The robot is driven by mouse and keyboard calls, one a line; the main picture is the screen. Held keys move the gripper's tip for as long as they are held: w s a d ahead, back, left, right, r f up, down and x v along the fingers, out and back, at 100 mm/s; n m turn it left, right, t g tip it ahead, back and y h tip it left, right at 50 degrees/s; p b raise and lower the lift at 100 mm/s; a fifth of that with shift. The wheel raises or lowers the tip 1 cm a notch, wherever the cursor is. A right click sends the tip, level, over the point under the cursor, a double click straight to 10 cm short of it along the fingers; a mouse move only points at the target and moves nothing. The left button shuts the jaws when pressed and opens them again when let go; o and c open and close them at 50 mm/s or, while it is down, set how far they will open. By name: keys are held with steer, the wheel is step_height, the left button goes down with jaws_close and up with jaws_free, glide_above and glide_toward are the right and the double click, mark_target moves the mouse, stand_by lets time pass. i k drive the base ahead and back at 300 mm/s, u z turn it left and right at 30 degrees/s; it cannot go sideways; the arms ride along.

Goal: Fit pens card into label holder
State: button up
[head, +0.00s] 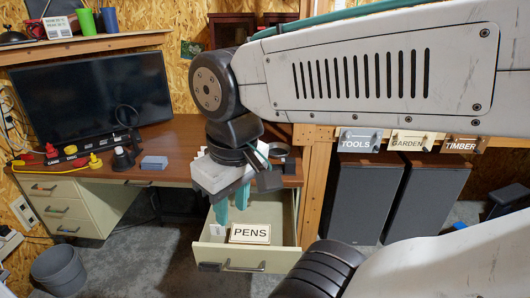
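The pens card (250,233), cream with a dark border and the word PENS, shows inside the open drawer (285,258), just behind its front panel. Whether it lies flat or leans cannot be told. My gripper (232,213) has two teal fingers pointing down, spread apart with nothing between them. It is above the drawer, up and to the left of the card. A dark fitting (209,267) and a pull handle (245,267) are on the drawer front. I cannot tell for sure whether either includes the label holder.
The desk (185,140) behind carries a monitor (95,98), a blue-grey block (154,163) and colored items at left. TOOLS (360,140), GARDEN (410,140) and TIMBER (462,144) labels hang on a beam above dark speakers (365,200). A grey bin (60,271) stands on the floor.

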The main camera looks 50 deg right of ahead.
mark_target(212, 253)
steer(key=z, duration=0.65)
steer(key=i, duration=1)
